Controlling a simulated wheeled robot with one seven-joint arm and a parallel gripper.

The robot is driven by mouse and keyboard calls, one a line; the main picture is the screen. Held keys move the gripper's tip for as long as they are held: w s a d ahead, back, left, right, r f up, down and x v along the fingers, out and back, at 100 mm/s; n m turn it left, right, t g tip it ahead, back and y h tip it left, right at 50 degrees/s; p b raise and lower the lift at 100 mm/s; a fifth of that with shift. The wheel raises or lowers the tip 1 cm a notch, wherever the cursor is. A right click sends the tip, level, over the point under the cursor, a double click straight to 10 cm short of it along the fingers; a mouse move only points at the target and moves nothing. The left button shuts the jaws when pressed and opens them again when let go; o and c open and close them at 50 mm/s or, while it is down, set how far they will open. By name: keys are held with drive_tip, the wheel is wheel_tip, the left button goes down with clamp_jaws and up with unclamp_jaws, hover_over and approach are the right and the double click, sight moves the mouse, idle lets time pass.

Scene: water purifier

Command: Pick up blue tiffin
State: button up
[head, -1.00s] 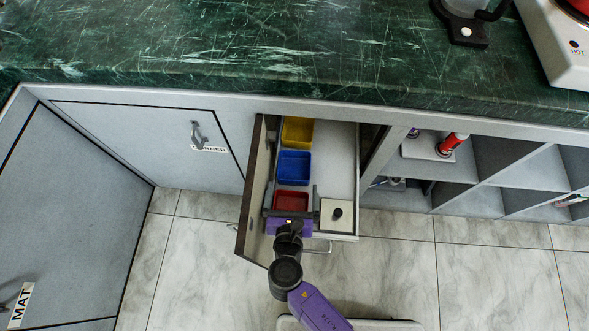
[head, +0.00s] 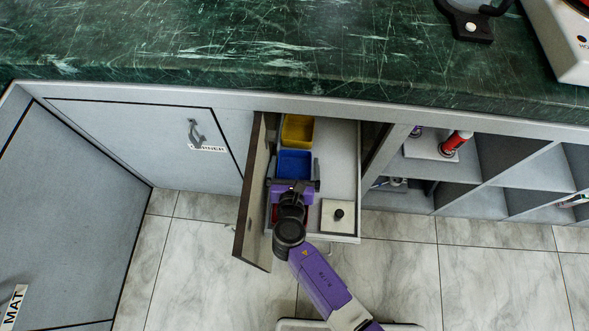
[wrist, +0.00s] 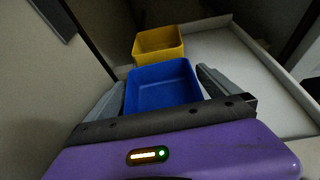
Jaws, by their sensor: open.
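The blue tiffin (head: 294,163) is an open square box in the pulled-out drawer, between a yellow box and a red box. It also shows in the wrist view (wrist: 163,84), right in front of my gripper. My gripper (head: 293,174) is open over the drawer at the near side of the blue tiffin. In the wrist view my gripper's fingers (wrist: 160,92) stand on the left and right of the blue tiffin. Whether they touch it I cannot tell. The near edge of the tiffin is hidden by the gripper body.
The yellow box (head: 298,129) is behind the blue tiffin. The red box (head: 276,213) is mostly hidden under my gripper. A white square with a black knob (head: 338,215) sits front right in the drawer (head: 345,165). The green countertop (head: 260,60) is above; open shelves are right.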

drive_tip(key=shift+c, duration=0.2)
drive_tip(key=c, duration=1.2)
drive_tip(key=shift+r, duration=0.15)
